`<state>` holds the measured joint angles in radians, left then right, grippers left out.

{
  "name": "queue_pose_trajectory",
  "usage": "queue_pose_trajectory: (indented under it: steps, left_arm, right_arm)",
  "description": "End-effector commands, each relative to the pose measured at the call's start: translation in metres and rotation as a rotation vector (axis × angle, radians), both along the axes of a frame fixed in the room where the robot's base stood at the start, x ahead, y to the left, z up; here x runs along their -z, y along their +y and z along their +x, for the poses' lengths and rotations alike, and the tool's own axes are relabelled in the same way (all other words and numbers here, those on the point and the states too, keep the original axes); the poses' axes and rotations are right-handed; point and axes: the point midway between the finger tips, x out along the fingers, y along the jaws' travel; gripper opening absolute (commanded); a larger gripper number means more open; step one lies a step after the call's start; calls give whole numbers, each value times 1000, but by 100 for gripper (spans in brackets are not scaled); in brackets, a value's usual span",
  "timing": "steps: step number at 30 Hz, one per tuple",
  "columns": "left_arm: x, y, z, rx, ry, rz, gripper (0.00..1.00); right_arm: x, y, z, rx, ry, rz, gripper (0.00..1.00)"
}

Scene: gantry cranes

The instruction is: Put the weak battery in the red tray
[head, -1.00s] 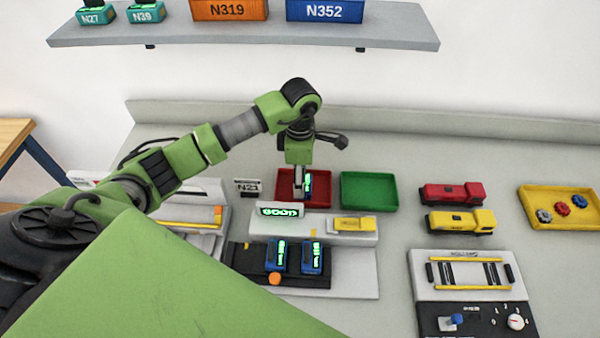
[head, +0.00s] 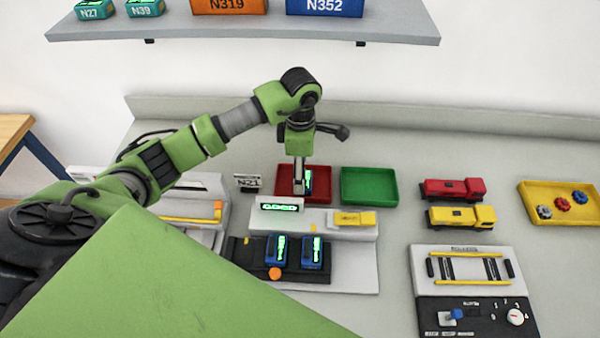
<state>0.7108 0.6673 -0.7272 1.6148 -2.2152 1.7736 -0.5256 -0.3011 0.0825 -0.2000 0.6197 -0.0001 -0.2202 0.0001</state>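The red tray (head: 319,197) lies at the middle of the bench. A blue battery (head: 308,180) with a green display is upright at the tray, right beside the fingers of my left gripper (head: 298,188). The fingers point down into the tray and appear nearly edge-on, so I cannot tell whether they grip this battery or whether it rests on the tray floor. Two similar blue batteries, a left one (head: 277,250) and a right one (head: 312,252), stand in a dark holder (head: 240,262). A tester display (head: 279,207) in front of the tray reads "GOOD". My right gripper is not in view.
A green tray (head: 369,186) is empty, right of the red one. A red truck (head: 452,189) and a yellow truck (head: 460,217) stand farther right. A control panel (head: 480,318) is at the front right. A shelf (head: 400,28) hangs above.

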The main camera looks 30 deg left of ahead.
Motion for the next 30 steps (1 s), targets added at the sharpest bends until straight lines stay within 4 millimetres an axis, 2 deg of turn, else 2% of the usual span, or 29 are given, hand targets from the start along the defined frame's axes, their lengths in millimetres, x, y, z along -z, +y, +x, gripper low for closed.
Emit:
queue_pose_trajectory:
  steps: [1,9,15,21,30]
  left_arm:
    - [-7,0,1,2,-6,1,65]
    - [-66,0,1,2,-6,2,65]
    - [-97,0,0,2,-1,2,65]
    - [-107,0,-1,1,0,1,65]
    - [-107,0,-1,1,1,0,65]
  right_arm:
    - [7,0,0,0,-1,0,0]
    - [27,2,1,2,-2,3,0]
    - [33,4,1,3,-2,5,0]
    - [34,4,1,3,-2,5,0]
    - [33,4,1,2,-2,5,0]
